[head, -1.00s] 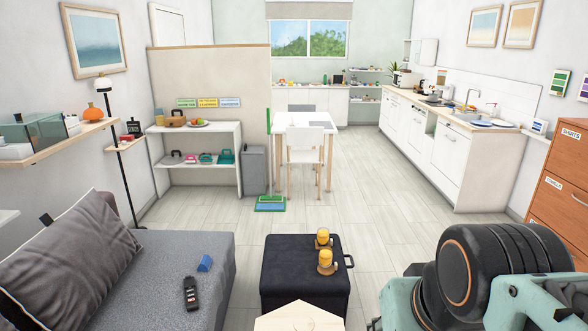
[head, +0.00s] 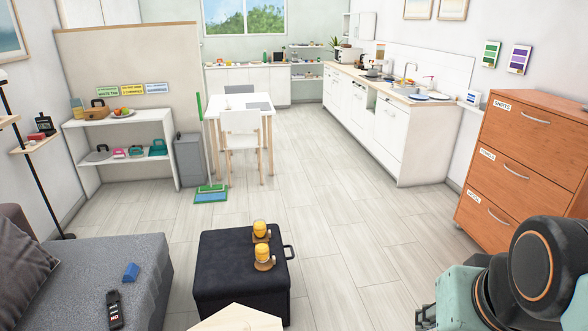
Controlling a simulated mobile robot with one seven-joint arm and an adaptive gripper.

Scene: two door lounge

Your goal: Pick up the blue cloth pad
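Two blue things show in the head view, and I cannot tell for sure which is the cloth pad. A small blue block-like piece (head: 131,272) lies on the grey sofa seat (head: 75,268), above a black remote (head: 115,309). A flat blue and green mop head (head: 211,194) lies on the floor near the white table, at the foot of an upright green handle (head: 199,125). Part of my arm fills the lower right corner. The fingers of my gripper are not in view. Nothing of mine touches either blue thing.
A black ottoman (head: 243,284) bearing two amber-topped objects stands in the foreground, with a pale wooden top (head: 238,318) before it. A grey bin (head: 189,160) and white table (head: 238,107) stand behind. A wooden drawer cabinet (head: 525,160) stands right. The middle floor (head: 345,225) is clear.

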